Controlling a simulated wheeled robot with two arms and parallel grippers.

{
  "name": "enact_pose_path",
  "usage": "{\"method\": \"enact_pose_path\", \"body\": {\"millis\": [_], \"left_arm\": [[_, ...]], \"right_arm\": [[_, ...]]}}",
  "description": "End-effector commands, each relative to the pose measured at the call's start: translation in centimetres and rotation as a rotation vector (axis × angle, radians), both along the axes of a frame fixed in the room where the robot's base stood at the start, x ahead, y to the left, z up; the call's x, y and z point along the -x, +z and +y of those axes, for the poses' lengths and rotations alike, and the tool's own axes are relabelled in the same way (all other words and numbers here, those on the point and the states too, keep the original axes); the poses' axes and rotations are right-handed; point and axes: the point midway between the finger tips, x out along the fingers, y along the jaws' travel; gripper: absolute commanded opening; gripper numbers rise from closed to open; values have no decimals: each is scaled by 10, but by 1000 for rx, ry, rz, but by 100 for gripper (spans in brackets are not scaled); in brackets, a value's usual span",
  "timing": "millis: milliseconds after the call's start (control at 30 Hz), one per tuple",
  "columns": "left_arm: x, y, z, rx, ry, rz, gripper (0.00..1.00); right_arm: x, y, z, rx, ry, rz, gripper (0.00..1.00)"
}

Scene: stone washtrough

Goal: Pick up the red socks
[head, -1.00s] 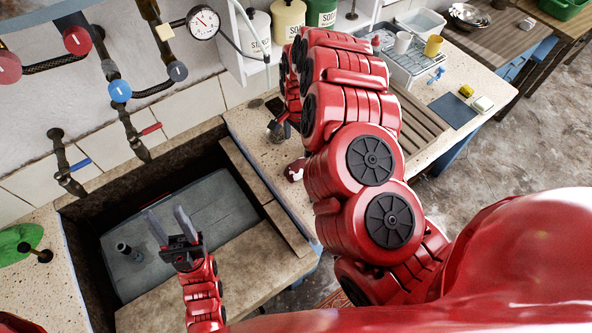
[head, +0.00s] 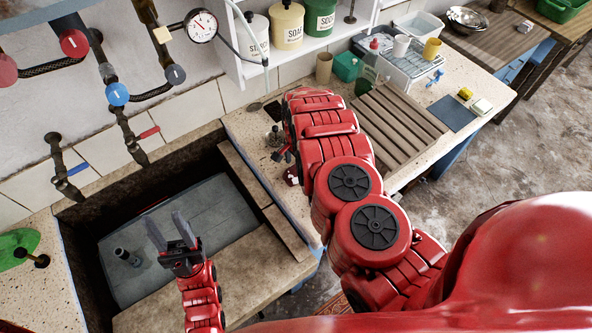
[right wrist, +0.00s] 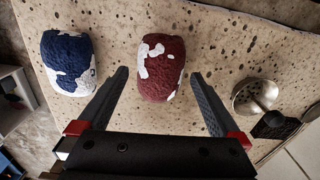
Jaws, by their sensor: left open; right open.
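The red socks (right wrist: 161,66) are a dark red and white rolled bundle on the speckled stone top, in the right wrist view. In the head view a small part of the red socks (head: 291,176) shows beside my right arm. My right gripper (right wrist: 158,74) is open, its fingers pointing toward the bundle, one on each side in the picture; I cannot tell how high it is above it. In the head view the right arm hides most of that gripper. My left gripper (head: 167,222) is open and empty over the trough.
A blue and white bundle (right wrist: 68,62) lies left of the red one in the right wrist view. A round metal piece (right wrist: 255,96) stands to the right. In the head view a wooden slatted rack (head: 398,125) and a dish tray (head: 412,62) are on the counter.

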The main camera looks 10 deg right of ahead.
Motion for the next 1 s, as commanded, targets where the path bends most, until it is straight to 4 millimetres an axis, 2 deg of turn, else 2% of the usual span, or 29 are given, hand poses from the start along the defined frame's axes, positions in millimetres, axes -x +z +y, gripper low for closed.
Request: {"method": "enact_pose_path", "body": {"millis": [67,300,667,1000], "left_arm": [[0,9,0,0,0,0,46],[0,11,0,0,0,0,46],[0,11,0,0,0,0,46],[0,11,0,0,0,0,46]], "right_arm": [[2,-6,-1,2,2,1,100],[0,-25,-1,0,1,-2,100],[1,-29,1,-2,2,0,98],[0,-29,0,-2,2,-1,37]]}}
